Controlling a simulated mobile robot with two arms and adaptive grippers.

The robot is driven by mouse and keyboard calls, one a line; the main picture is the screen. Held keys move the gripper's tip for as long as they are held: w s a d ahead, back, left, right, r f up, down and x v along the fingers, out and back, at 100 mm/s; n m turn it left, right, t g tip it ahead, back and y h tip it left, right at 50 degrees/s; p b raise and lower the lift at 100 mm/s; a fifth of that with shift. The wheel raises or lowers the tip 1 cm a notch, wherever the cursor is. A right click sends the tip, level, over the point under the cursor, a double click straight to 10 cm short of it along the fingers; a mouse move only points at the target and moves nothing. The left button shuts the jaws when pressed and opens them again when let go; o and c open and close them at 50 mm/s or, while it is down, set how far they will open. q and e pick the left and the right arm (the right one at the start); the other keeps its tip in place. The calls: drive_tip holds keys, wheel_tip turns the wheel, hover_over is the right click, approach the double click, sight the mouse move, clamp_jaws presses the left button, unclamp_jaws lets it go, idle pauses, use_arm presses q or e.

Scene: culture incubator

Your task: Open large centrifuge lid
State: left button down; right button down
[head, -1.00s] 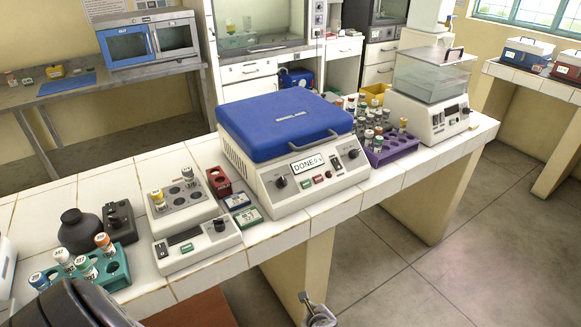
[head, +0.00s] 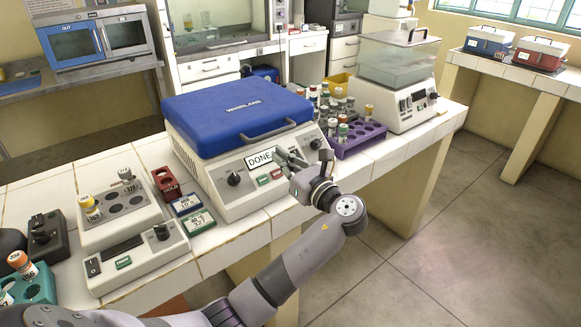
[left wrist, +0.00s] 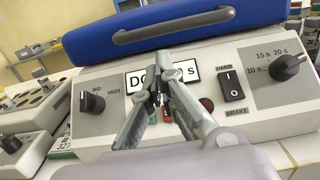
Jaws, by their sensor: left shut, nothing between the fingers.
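The large centrifuge (head: 225,190) stands on the white tiled bench with its blue lid (head: 225,108) closed. A grey handle (head: 268,135) runs along the lid's front edge; it also shows in the left wrist view (left wrist: 172,24). The front panel carries a display reading DONE (head: 259,158), knobs and buttons. My left gripper (head: 282,156) is in front of the panel, below the handle. In the left wrist view its fingers (left wrist: 158,86) are shut and empty, overlapping the display. I cannot tell whether they touch the panel. My right gripper is not in view.
A purple rack (head: 358,140) with several vials and a water bath (head: 398,105) stand right of the centrifuge. The floor at right is clear.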

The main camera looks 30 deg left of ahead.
use_arm(q)
drive_tip(key=shift+x, duration=1.75)
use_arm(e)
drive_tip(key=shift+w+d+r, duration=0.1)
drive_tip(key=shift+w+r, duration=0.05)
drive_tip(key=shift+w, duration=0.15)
